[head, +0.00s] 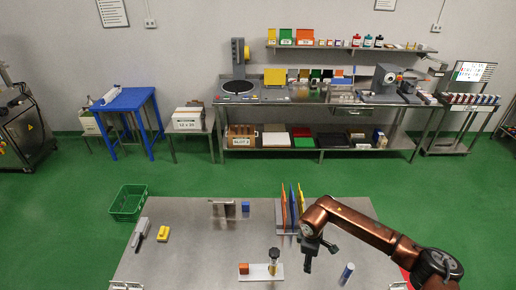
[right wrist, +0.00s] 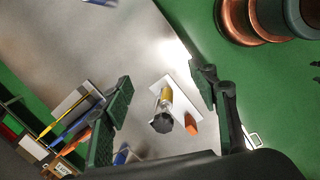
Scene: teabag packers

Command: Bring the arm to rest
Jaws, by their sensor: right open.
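My right arm (head: 365,228), copper coloured, reaches in from the right over the grey metal table (head: 190,262). Its right gripper (head: 318,254) hangs above the table, to the right of a white plate (head: 256,277). In the right wrist view the dark green fingers are spread wide with nothing between them at the tips (right wrist: 165,82). The plate carries an orange block (head: 244,268) and an upright gold piece with a dark knob (head: 273,264); both also show in the right wrist view, the block (right wrist: 193,127) and the knob (right wrist: 162,123). My left gripper is not seen.
A rack with upright coloured panels (head: 284,208) stands just behind the gripper. A blue and white cylinder (head: 346,273) stands to its right. A yellow piece (head: 163,233), a blue block (head: 245,207) and a green crate (head: 128,203) are further left. The table's left middle is clear.

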